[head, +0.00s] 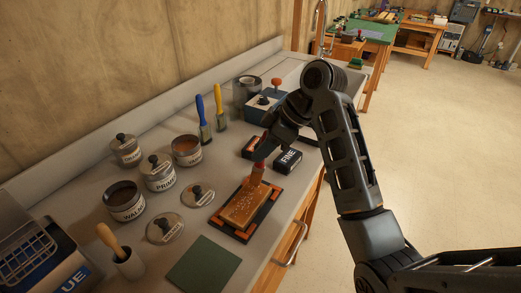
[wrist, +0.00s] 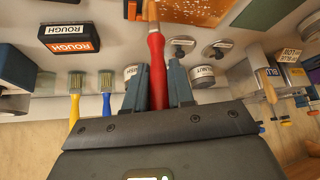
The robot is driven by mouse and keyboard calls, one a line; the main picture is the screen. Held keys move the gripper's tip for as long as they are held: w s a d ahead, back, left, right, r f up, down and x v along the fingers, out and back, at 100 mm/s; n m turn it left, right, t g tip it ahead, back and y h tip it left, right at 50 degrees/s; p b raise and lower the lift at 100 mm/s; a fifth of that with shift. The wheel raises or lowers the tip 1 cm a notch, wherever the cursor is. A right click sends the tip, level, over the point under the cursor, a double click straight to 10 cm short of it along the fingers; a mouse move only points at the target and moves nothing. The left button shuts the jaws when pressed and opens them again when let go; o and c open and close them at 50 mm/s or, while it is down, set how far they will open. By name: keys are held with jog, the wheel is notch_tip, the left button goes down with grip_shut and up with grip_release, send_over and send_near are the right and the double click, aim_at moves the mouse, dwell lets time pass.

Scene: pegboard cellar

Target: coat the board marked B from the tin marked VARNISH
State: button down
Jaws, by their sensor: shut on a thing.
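My gripper (wrist: 157,95) is shut on a red-handled brush (wrist: 157,60), which points away from the jaws. In the head view the brush (head: 257,173) reaches down to the far end of a brown board (head: 238,210); I cannot tell whether its bristles touch. The board lies in a black and orange frame (head: 214,218) and carries pale specks. No letter is readable on it. An open tin (head: 187,151) holds orange-brown liquid; its label is unreadable. An open tin marked WALNUT (head: 124,202) holds something dark. A tin marked PRIMER (head: 158,174) and another tin (head: 126,150) are lidded.
Two loose lids (head: 197,195) (head: 165,228) lie between the tins and board. A block marked FINE (head: 288,160) sits beyond the board. Yellow (head: 203,120) and blue-handled brushes stand behind. A green sheet (head: 204,264) and a brush holder (head: 128,264) are in front.

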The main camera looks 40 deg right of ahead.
jog(key=shift+w+d+f, duration=0.1)
jog(key=shift+w+d, duration=0.05)
jog(key=shift+d, duration=0.5)
jog(key=shift+r, duration=0.4)
notch_tip(320, 180, up, 7)
dwell(0.5)
jog(key=shift+f, duration=0.1)
dwell(1.6)
